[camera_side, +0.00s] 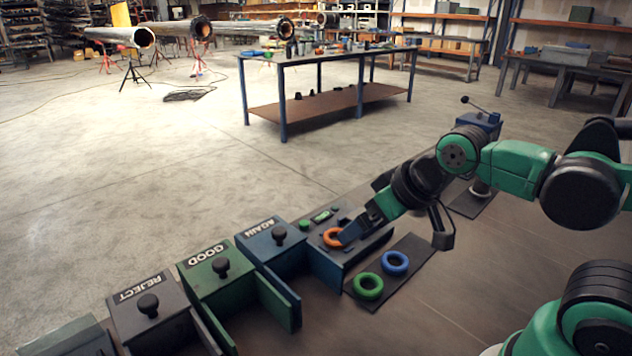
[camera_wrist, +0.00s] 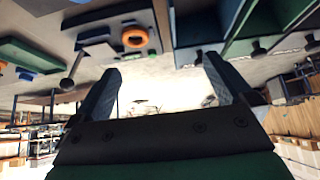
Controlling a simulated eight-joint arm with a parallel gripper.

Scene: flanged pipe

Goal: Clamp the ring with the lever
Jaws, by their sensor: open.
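An orange ring (camera_side: 333,237) lies on the fixture with the small green parts, right of the blue AGAIN box. It also shows in the wrist view (camera_wrist: 134,36), upper left of centre, ahead of the fingers. My gripper (camera_side: 394,240) is open, its fingers spread wide, one beside the ring in the side view; I cannot tell if they touch. In the wrist view my gripper (camera_wrist: 162,64) has nothing between its fingers. A dark rod with a round knob (camera_wrist: 67,84) stands left of the fingers there. A lever with a ball knob (camera_side: 465,100) rises from a blue block behind my arm.
A green ring (camera_side: 369,287) and a blue ring (camera_side: 395,263) lie on a dark plate in front. Lidded boxes marked REJECT (camera_side: 149,303), GOOD (camera_side: 221,268) and AGAIN (camera_side: 279,235) stand in a row to the left. A workbench (camera_side: 330,55) stands behind, across open floor.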

